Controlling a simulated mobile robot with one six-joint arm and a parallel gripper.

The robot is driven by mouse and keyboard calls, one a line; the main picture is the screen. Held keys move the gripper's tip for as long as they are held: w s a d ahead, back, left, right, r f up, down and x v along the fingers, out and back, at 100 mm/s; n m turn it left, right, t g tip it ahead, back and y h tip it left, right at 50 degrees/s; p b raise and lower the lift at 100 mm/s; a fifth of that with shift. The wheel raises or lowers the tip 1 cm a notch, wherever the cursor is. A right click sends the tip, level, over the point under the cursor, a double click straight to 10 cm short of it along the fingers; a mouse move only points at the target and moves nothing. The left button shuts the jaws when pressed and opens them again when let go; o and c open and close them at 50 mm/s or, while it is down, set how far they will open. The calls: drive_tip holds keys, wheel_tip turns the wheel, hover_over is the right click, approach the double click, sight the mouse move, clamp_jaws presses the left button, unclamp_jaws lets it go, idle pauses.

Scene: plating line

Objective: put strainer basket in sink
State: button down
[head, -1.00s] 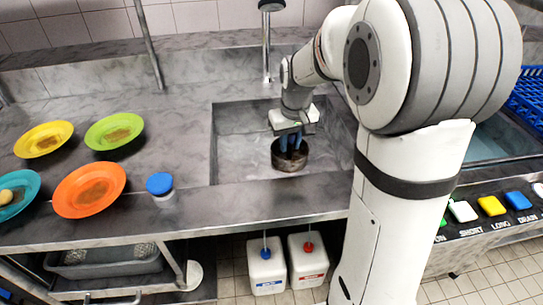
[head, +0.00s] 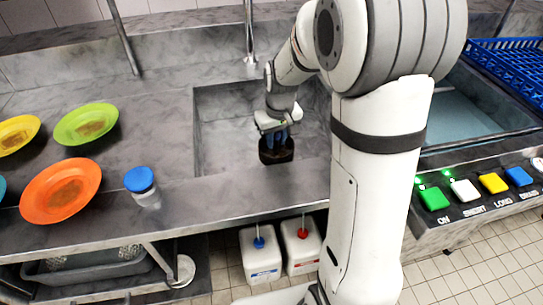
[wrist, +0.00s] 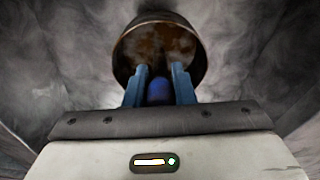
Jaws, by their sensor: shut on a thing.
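The strainer basket (head: 276,154) is a dark, brownish round cup. It is in or just over the front part of the sink (head: 222,106), a grey rectangular basin. My gripper (head: 275,140) points down with its blue fingers shut on the basket. In the wrist view the basket (wrist: 160,42) shows its open, stained inside beyond the fingers of my gripper (wrist: 158,88). A small blue piece shows between the fingers. I cannot tell whether the basket touches the sink floor.
Orange (head: 60,190), green (head: 87,124) and yellow (head: 17,134) plates and a blue-lidded jar (head: 141,184) stand on the counter at left. A tap (head: 250,35) rises behind the sink. A button panel (head: 470,190) and blue rack (head: 510,60) are at right.

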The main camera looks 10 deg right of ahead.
wheel_tip(320, 180, down, 8)
drive_tip(key=shift+f, duration=0.1)
idle(0.4)
drive_tip(key=shift+f+b, duration=0.15)
drive_tip(key=shift+b, duration=0.15)
drive_tip(key=c, duration=1.2)
unclamp_jaws()
drive_tip(key=shift+c, duration=0.2)
drive_tip(key=r, duration=0.7)
drive_tip(key=s+r+p, duration=0.1)
drive_tip(key=r, duration=0.3)
drive_tip(key=shift+d+r, duration=0.1)
drive_tip(key=shift+d, duration=0.05)
drive_tip(key=shift+m+t, duration=0.3)
drive_tip(key=shift+m, duration=0.3)
drive_tip(key=s+r, duration=0.2)
drive_tip(key=s, duration=0.1)
drive_tip(key=s+r, duration=0.1)
drive_tip(key=s, duration=0.3)
drive_tip(key=s+r, duration=0.2)
drive_tip(key=s, duration=0.2)
drive_tip(key=shift+s+r, duration=0.15)
drive_tip(key=shift+r, duration=0.15)
drive_tip(key=shift+m, duration=0.5)
drive_tip(key=s, duration=0.8)
drive_tip(key=shift+s+r, duration=0.1)
drive_tip(key=shift+s, duration=0.15)
